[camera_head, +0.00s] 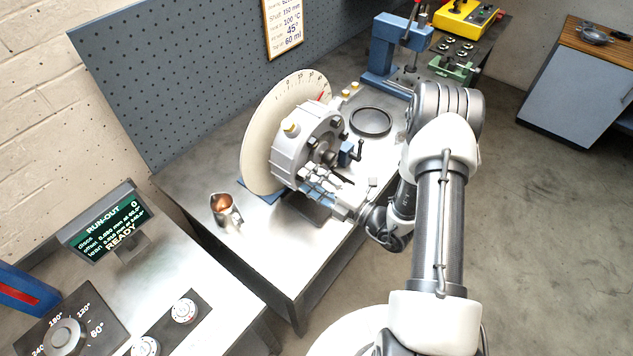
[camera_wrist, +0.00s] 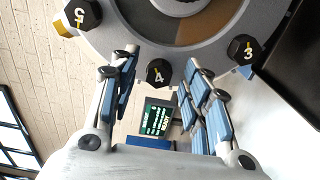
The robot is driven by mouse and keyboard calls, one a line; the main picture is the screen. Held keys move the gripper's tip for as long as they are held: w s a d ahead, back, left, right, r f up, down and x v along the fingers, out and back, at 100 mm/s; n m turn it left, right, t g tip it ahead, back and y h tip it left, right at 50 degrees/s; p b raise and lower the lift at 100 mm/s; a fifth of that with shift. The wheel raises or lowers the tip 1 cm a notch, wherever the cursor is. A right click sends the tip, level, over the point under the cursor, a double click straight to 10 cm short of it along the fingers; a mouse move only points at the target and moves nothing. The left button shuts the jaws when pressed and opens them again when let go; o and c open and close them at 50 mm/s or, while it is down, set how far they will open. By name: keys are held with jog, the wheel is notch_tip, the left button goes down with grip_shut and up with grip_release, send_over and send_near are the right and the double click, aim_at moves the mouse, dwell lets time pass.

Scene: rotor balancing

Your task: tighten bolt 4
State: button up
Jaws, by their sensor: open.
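My gripper (camera_wrist: 161,62) is open, with one blue-padded finger to each side of bolt 4. Gaps show between the head and both fingers. In the head view the rotor (camera_head: 290,165) stands upright before a pale graduated disc (camera_head: 257,140), and my gripper (camera_head: 322,184) is at its lower front. I cannot make out bolt 4 there.
Bolt 5 (camera_wrist: 82,14) and bolt 3 (camera_wrist: 245,50) flank bolt 4 on the rim. The run-out display (camera_head: 108,226) reads READY.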

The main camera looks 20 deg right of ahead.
jog(key=v, duration=1.2)
jog(key=s+a+r+n+g+y+b, duration=0.1)
jog(key=s+a+r+n+g, duration=0.3)
jog(key=n, duration=0.4)
jog(key=s+a+r+n+g+b, duration=0.2)
jog(key=a+r+n+g, duration=0.1)
jog(key=a+n+g, duration=0.4)
jog(key=s+a+r+n+g+y+b, duration=0.1)
jog(key=s+a+r+n+g, duration=0.25)
jog(key=n, duration=0.55)
jog(key=s+d+r+n+t+h+b, duration=0.2)
jog(key=n+h, duration=0.4)
jog(key=n, duration=0.5)
jog(key=s+d+r+n+t+h+b, duration=0.2)
jog(key=s+n+h, duration=0.4)
jog(key=n, duration=0.6)
jog(key=d+b, duration=0.1)
jog(key=d, duration=0.1)
jog(key=shift+s+d+r+t+h, duration=0.3)
jog(key=shift+d+r+t, duration=0.05)
jog(key=shift+d+r, duration=0.05)
